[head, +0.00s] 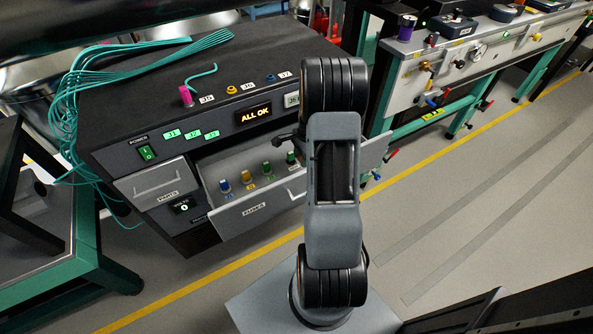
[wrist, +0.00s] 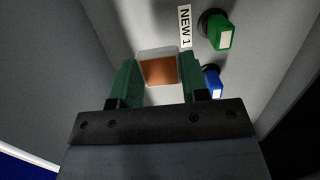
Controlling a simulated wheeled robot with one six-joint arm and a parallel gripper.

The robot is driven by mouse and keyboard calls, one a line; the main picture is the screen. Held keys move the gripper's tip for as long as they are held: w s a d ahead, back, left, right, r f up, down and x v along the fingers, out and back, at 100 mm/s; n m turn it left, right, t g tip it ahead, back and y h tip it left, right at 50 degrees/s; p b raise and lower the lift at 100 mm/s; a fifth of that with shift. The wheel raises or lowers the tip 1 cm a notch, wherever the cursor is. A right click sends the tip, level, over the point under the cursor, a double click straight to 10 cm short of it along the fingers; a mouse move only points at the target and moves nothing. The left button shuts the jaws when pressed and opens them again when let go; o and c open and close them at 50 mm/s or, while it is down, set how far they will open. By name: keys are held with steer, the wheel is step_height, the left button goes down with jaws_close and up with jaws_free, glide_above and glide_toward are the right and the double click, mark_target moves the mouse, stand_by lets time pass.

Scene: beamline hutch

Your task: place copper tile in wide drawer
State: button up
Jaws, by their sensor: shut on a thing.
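The copper tile (wrist: 160,71) is between the two green fingers of my gripper (wrist: 159,84) in the wrist view. The gripper is shut on it, against a pale grey surface. In the head view the wide drawer (head: 262,207), labelled FUSES, is pulled open at the front of the dark cabinet. Several coloured fuses stand inside it. My arm covers the right part of the drawer and hides the tile and fingers there. In the wrist view a green fuse (wrist: 219,32) and a blue fuse (wrist: 213,82) are close to the right of my gripper, near a NEW 1 label.
A smaller drawer (head: 155,184) labelled PARTS is left of the wide one. A green-framed bench (head: 450,70) stands at right. Floor (head: 480,190) there is clear.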

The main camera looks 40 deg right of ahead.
mark_target(298, 160)
steer(key=shift+w+a+f, duration=0.2)
steer(key=shift+a+f, duration=0.75)
steer(key=shift+f, duration=0.25)
steer(key=shift+a+f+b, duration=0.15)
steer(key=shift+f+b, duration=0.35)
steer(key=shift+f, duration=1.2)
steer(key=shift+f, duration=0.15)
steer(key=o, duration=0.9)
